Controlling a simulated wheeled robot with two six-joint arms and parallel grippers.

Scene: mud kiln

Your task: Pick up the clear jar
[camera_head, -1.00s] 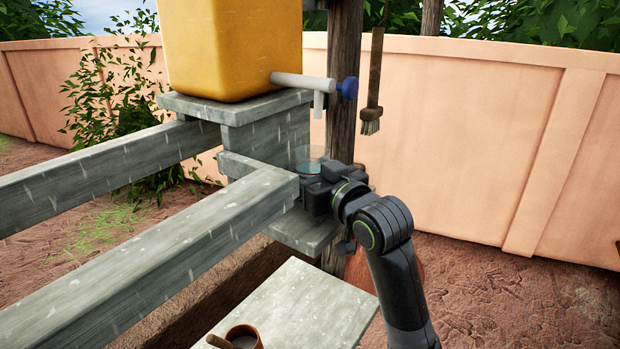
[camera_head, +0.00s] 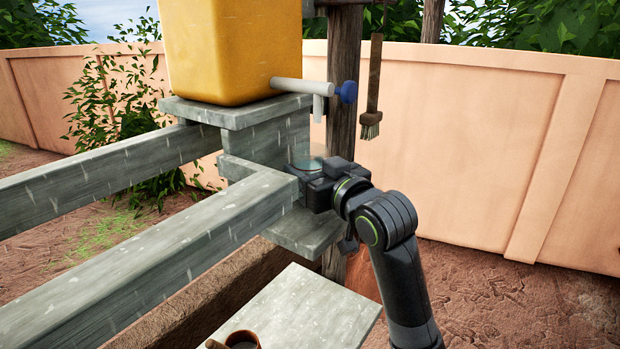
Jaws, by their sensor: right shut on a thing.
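The clear jar (camera_head: 308,163) is a see-through, faintly bluish vessel below the white tap. Only its upper part shows; my right gripper and the grey beam hide the rest. My right gripper (camera_head: 308,178) comes in from the right and is shut on the jar; its fingertips are mostly hidden. I cannot tell whether the jar's base touches the grey ledge (camera_head: 304,236) below. My left gripper is not in view.
A yellow container (camera_head: 232,50) with a white tap (camera_head: 303,84) and blue handle stands above on a grey slab. A wooden post (camera_head: 343,110) and hanging brush (camera_head: 372,95) are close behind. Grey beams (camera_head: 150,262) run left. A brown cup (camera_head: 243,340) stands on the lower slab (camera_head: 310,310).

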